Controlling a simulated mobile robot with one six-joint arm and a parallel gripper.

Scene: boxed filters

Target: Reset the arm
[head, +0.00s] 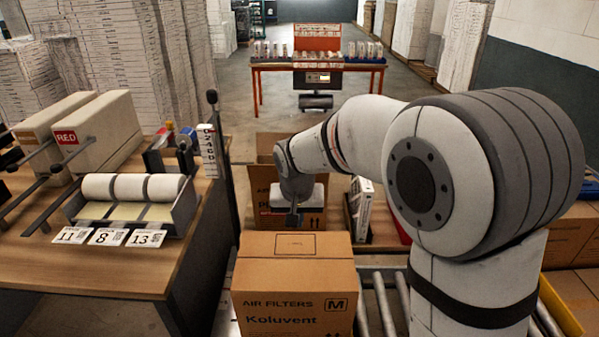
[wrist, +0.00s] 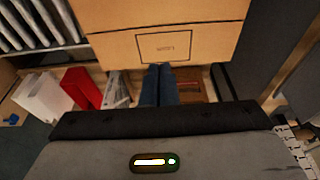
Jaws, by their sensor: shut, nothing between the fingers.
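My gripper (wrist: 158,70) shows in the wrist view as two dark blue fingers side by side, shut with nothing between them. Their tips lie in the picture just below the printed rectangle on a closed cardboard box. In the head view my arm reaches from the right, with its wrist above and behind the box (head: 294,285) marked "AIR FILTERS M Koluvent". The same box top shows in the wrist view (wrist: 215,38). I cannot tell the gap between fingers and box.
Roller conveyor (head: 380,305) runs beside the box. A wooden table (head: 190,262) on the left holds label rolls (head: 130,187) and number cards (head: 108,237). More cardboard boxes (head: 262,180) stand behind. A red-framed table (head: 258,68) stands far back, with open floor before it.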

